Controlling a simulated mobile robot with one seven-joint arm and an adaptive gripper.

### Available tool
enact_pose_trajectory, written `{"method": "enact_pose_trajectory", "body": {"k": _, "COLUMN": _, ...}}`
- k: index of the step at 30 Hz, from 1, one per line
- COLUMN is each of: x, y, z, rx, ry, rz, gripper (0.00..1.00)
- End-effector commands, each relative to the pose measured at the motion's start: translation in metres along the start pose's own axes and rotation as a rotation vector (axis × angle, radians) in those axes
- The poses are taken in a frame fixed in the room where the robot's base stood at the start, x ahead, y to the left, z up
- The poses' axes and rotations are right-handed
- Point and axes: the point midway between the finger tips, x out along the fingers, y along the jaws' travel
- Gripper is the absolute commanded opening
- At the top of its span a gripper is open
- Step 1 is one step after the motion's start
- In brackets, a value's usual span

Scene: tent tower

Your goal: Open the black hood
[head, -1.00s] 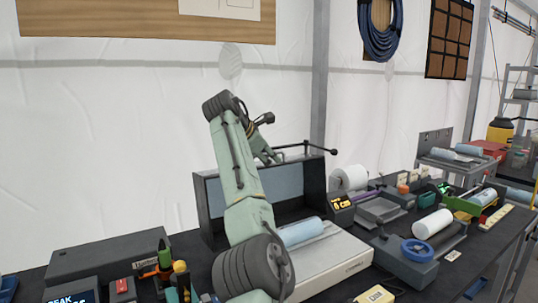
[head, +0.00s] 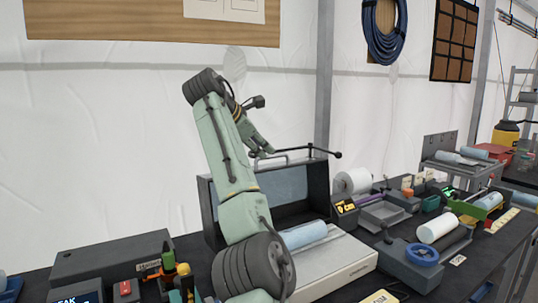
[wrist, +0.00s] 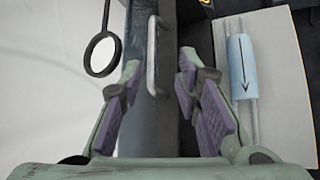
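The black hood (head: 318,195) is a dark box with a pale blue-grey window panel, standing behind a white machine base on the bench. A thin metal handle (head: 292,156) runs along its top edge. In the wrist view, the handle (wrist: 152,55) shows as a pale bar on the dark edge of the hood (wrist: 134,60). My gripper (head: 262,147) is over the hood's top, close to the handle's left end. In the wrist view, my gripper (wrist: 160,68) is open and empty, its purple-padded fingers apart. The handle lies between the fingertip lines, nearer the left finger; contact cannot be told.
The white base (head: 340,272) carries a blue roll (head: 304,235) with an arrow. A ball-ended rod (head: 325,150) juts out at the hood's top right. A black ring (wrist: 102,54) is left of the gripper. Tools and rolls crowd the bench; space above is free.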

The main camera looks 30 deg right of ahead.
Motion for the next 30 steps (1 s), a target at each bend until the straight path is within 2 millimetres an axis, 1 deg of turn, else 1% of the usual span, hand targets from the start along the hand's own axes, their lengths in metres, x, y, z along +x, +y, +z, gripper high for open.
{"method": "enact_pose_trajectory", "body": {"k": 1, "x": -0.01, "y": 0.001, "z": 0.0, "rx": 0.0, "ry": -0.001, "rz": 0.003, "gripper": 0.3}}
{"method": "enact_pose_trajectory", "body": {"k": 3, "x": -0.022, "y": 0.001, "z": 0.0, "rx": 0.0, "ry": -0.001, "rz": 0.003, "gripper": 0.3}}
{"method": "enact_pose_trajectory", "body": {"k": 6, "x": -0.033, "y": 0.0, "z": 0.0, "rx": 0.0, "ry": 0.0, "rz": 0.001, "gripper": 0.3}}
{"method": "enact_pose_trajectory", "body": {"k": 9, "x": -0.039, "y": 0.0, "z": -0.001, "rx": -0.001, "ry": 0.0, "rz": -0.001, "gripper": 0.3}}
{"method": "enact_pose_trajectory", "body": {"k": 30, "x": -0.041, "y": 0.0, "z": 0.0, "rx": 0.0, "ry": 0.0, "rz": -0.001, "gripper": 0.3}}
